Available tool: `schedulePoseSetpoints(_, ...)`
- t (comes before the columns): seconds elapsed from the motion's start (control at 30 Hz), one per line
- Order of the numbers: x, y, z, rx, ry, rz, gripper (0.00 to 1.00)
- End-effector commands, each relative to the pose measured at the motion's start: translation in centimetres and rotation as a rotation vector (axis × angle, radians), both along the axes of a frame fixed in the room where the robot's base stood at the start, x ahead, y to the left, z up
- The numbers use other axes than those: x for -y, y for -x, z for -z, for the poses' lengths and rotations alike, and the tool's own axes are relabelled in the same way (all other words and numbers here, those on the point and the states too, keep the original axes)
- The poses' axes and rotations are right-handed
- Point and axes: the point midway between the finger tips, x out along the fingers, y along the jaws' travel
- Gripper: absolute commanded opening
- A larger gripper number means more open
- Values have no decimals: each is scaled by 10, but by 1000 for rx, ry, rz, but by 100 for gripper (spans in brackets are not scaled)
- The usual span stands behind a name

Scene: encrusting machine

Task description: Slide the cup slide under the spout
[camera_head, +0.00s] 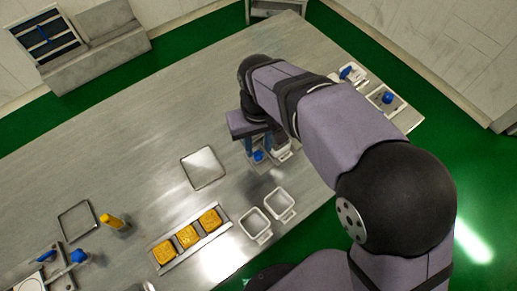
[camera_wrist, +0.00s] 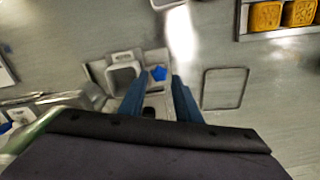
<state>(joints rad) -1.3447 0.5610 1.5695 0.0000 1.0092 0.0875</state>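My gripper (camera_head: 257,147) points down over a small metal station near the middle of the table. In the wrist view its two blue fingers (camera_wrist: 160,82) are apart with nothing between their tips that I can see held. A blue knob (camera_head: 258,156) sits on the station just beneath the fingers; it also shows in the wrist view (camera_wrist: 158,73), just past the tips. I take this knobbed piece as the cup slide, though its body is mostly hidden. A white square cup (camera_head: 283,151) stands beside it, also in the wrist view (camera_wrist: 122,76). I cannot make out the spout.
Two white containers (camera_head: 266,215) stand near the front edge. A rack of yellow square moulds (camera_head: 187,237) and an empty flat tray (camera_head: 203,167) lie left of my gripper. A yellow-topped item (camera_head: 113,222) is farther left. Blue-knobbed stations (camera_head: 387,98) stand at the right end.

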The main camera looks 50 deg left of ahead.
Motion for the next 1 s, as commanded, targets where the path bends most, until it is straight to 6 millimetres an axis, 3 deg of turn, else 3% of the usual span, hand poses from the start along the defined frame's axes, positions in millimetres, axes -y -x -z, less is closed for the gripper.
schedulePoseSetpoints(0.3,0,0,-35,0,-1,0,30)
schedulePoseSetpoints(0.63,0,0,-39,0,0,0,30)
schedulePoseSetpoints(0.67,0,0,-39,0,0,0,33)
schedulePoseSetpoints(0.7,0,0,-39,0,0,0,41)
schedulePoseSetpoints(0.77,0,2,-41,0,0,-4,41)
schedulePoseSetpoints(0.87,-2,11,-49,1,-2,-24,41)
schedulePoseSetpoints(1.0,-8,36,-75,3,-19,-79,41)
